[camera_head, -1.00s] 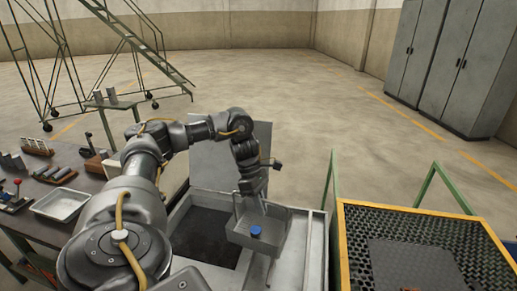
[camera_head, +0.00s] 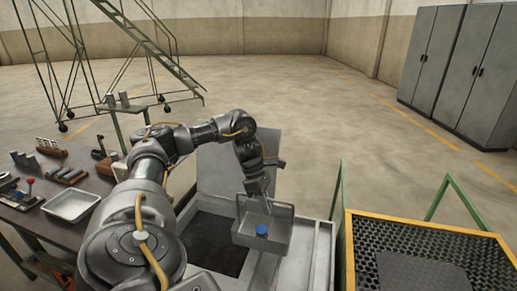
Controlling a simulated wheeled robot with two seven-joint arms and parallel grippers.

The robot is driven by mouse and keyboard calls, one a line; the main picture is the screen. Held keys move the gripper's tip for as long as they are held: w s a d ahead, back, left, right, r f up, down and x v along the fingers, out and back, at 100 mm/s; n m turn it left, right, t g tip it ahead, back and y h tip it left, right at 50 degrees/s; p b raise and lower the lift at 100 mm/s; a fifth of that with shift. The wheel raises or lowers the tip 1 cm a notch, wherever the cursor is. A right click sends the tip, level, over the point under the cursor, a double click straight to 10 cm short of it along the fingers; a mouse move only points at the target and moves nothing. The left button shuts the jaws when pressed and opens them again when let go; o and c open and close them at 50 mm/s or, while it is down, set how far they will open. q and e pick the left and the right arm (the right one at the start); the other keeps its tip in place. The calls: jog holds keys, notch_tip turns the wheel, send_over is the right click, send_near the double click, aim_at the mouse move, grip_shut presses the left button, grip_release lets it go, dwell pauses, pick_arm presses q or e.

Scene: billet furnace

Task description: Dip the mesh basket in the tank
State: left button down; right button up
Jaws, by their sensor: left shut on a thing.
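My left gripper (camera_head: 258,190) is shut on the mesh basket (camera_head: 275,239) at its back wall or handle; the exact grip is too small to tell. The basket is a grey open box and hangs roughly level, with a small blue round part (camera_head: 262,231) inside. It is over the right side of the tank (camera_head: 265,271), above the rim and pale top. The tank's dark opening (camera_head: 212,243) lies to the left of the basket, partly hidden by my left arm. The tank's raised lid (camera_head: 222,165) stands behind. My right gripper is not in view.
A yellow-edged perforated bin with green posts (camera_head: 425,230) stands to the right. On the left, a dark workbench (camera_head: 45,228) holds a metal tray (camera_head: 71,205) and small tools. A stair ladder (camera_head: 150,45) and grey cabinets (camera_head: 460,75) stand farther back, with open floor between.

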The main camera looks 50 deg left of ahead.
pick_arm(q)
jog(key=w+d+f+b, duration=0.1)
jog(key=w+d, duration=0.6)
jog(key=d, duration=0.3)
jog(key=shift+w, duration=0.3)
jog(key=shift+d, duration=0.1)
dwell(0.6)
